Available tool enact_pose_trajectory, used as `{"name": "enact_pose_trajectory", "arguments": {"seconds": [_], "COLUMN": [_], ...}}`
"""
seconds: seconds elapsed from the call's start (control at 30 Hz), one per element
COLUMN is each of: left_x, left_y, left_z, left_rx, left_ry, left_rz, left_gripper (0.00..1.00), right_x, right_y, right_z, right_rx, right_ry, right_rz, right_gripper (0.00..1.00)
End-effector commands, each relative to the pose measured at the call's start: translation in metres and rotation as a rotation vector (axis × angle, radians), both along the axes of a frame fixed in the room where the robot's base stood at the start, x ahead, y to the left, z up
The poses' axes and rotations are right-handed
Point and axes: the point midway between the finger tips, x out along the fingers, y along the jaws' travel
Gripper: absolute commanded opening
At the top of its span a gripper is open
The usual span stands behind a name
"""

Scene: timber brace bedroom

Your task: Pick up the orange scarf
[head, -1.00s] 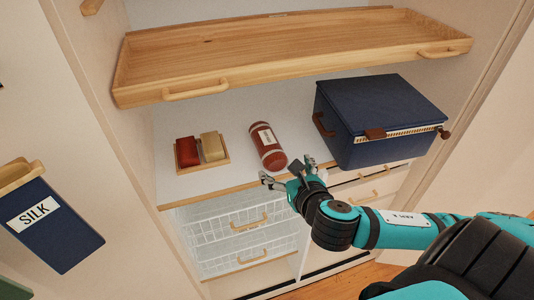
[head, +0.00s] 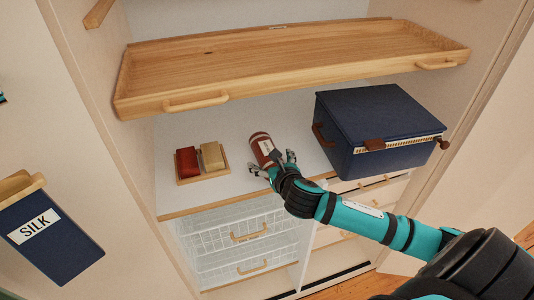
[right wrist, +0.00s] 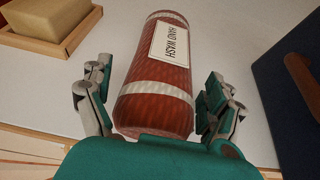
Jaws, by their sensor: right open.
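A rolled rust-red to orange textile with white bands (head: 259,141), which looks like the scarf, lies on the white shelf. In the right wrist view the roll (right wrist: 153,108) shows a white label reading HAND WASH. My right gripper (head: 274,162) is at the roll's near end. In the right wrist view its open fingers (right wrist: 156,85) stand on either side of the roll, with gaps showing between fingers and cloth. The gripper hides part of the roll in the head view. My left gripper is not in view.
A wooden tray (head: 203,178) with a red block and a tan block sits left of the roll. A navy lidded box (head: 380,120) stands close on the right. A wooden pull-out tray (head: 290,62) hangs above. Wire drawers (head: 240,240) are below the shelf edge.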

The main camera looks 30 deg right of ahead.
Motion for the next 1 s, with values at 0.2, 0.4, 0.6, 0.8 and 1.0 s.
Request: {"name": "enact_pose_trajectory", "arguments": {"seconds": [0.2,0.4,0.6,0.8,1.0], "left_x": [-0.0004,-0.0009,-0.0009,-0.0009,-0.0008], "left_y": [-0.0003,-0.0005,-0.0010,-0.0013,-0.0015], "left_z": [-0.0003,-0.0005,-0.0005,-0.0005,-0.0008], "left_rx": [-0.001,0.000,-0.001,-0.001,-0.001], "left_ry": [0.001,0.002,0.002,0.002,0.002], "left_rz": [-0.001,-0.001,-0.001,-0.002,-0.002], "left_gripper": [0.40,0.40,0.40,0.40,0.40], "right_x": [0.0002,-0.0001,-0.0001,0.0001,0.0008], "right_y": [0.0002,0.0000,-0.0001,-0.0001,-0.0007], "right_z": [-0.0004,-0.0004,-0.0004,0.0002,0.0083], "right_rx": [0.000,0.000,0.000,0.000,-0.001], "right_ry": [0.000,0.000,0.000,-0.001,-0.004], "right_rz": [0.000,0.000,0.000,0.000,-0.001], "right_gripper": [0.88,0.61,0.35,0.28,0.28]}}
